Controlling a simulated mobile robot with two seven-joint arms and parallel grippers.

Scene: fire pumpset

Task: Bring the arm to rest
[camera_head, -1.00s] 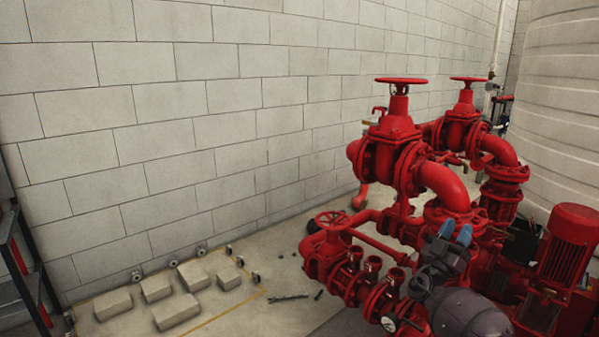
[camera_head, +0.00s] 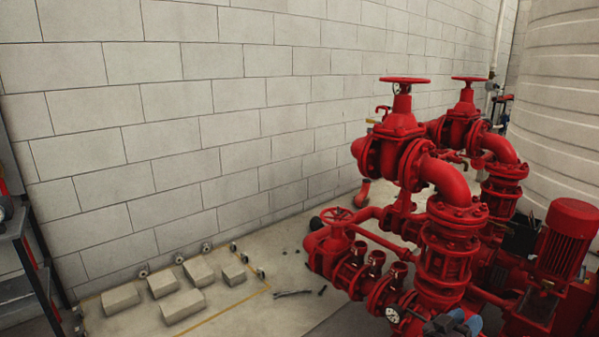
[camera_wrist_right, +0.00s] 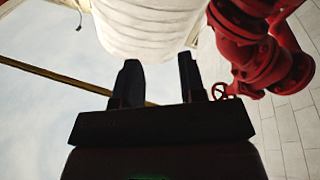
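My right gripper (camera_head: 455,324) shows at the bottom edge of the head view, with blue-grey fingertips in front of the red pump piping. Most of that arm is out of the frame. In the right wrist view the right gripper (camera_wrist_right: 158,80) has two dark fingers standing apart, with nothing between them. My left gripper is in neither view.
Red pumps, pipes and valves (camera_head: 432,245) fill the right side, with a pale ribbed tank (camera_head: 562,110) behind. Concrete blocks (camera_head: 182,305) and small tools (camera_head: 293,293) lie on the floor. A dark shelf (camera_head: 22,262) stands at the left edge. A block wall (camera_head: 200,130) runs behind.

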